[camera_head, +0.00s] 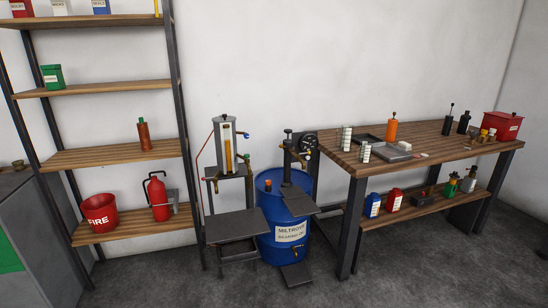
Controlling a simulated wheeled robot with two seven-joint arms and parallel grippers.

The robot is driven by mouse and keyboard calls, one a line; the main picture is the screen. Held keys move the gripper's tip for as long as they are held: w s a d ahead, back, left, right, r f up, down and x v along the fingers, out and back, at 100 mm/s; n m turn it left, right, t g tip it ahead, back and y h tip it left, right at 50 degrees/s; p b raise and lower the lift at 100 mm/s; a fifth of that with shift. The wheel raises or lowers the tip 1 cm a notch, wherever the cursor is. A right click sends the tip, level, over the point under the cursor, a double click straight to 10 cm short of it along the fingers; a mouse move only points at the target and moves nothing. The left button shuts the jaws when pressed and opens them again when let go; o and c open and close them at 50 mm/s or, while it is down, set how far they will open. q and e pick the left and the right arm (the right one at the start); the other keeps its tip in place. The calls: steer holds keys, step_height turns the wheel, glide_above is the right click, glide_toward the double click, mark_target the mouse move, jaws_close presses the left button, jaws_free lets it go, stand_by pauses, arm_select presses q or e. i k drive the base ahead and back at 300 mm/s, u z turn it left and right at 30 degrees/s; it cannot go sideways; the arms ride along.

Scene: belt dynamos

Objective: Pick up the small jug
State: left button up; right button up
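I cannot tell for sure which thing is the small jug. Candidates are small containers on the workbench's lower shelf: a blue container with a white label (372,205), a red one with a label (394,199), a green-and-brown bottle (451,186) and a grey vessel (468,182) at the right end. An orange can with a thin top (391,129) stands on the bench top. Neither of my grippers is in view.
A wooden shelf rack (120,158) holds a red FIRE bucket (101,212) and a red extinguisher-like thing (158,197). A blue drum (287,238) and dark metal stand (238,222) stand left of the workbench (432,139). The front floor (430,265) is clear.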

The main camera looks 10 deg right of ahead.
mark_target(365, 148)
steer(key=i, duration=1.05)
steer(key=u, duration=3.3)
steer(key=k, duration=2.1)
steer(key=z, duration=2)
